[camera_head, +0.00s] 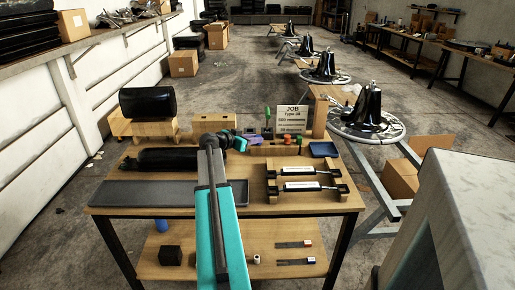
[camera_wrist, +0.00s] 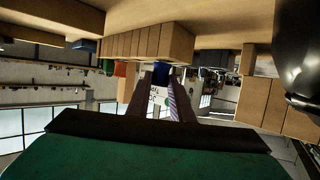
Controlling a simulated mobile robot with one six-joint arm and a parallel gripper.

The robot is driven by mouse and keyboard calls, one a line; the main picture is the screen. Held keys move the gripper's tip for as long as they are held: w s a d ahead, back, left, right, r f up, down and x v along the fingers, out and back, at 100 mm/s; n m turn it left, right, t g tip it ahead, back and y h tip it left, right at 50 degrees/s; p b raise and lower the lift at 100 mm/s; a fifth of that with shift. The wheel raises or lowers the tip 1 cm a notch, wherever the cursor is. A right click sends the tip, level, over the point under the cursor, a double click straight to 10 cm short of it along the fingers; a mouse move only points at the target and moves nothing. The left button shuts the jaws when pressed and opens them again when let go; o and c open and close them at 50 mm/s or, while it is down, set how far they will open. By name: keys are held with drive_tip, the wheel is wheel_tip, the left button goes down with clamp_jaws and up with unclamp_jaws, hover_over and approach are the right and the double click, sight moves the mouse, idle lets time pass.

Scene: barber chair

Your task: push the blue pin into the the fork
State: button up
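My gripper (camera_head: 240,142) is at the left end of a wooden block on the table. In the wrist view the gripper's fingers (camera_wrist: 163,82) stand apart, with a blue piece, likely the blue pin (camera_wrist: 162,74), between their tips beside the block. Whether they grip it is unclear. Two black cylinders with white labels, an upper one (camera_head: 299,170) and a lower one (camera_head: 302,186), lie on wooden supports at the right. Their dark ends may be forks, but are too small to tell.
The wooden block (camera_wrist: 135,42) bears red and green pieces. A blue tray (camera_head: 323,149), a job sign (camera_head: 291,119) and a large black cylinder (camera_head: 148,102) stand around it.

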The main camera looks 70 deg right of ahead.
drive_tip(key=shift+r, duration=0.2)
clamp_jaws()
wheel_tip(320, 180, up, 10)
drive_tip(key=shift+f, duration=0.2)
idle(0.7)
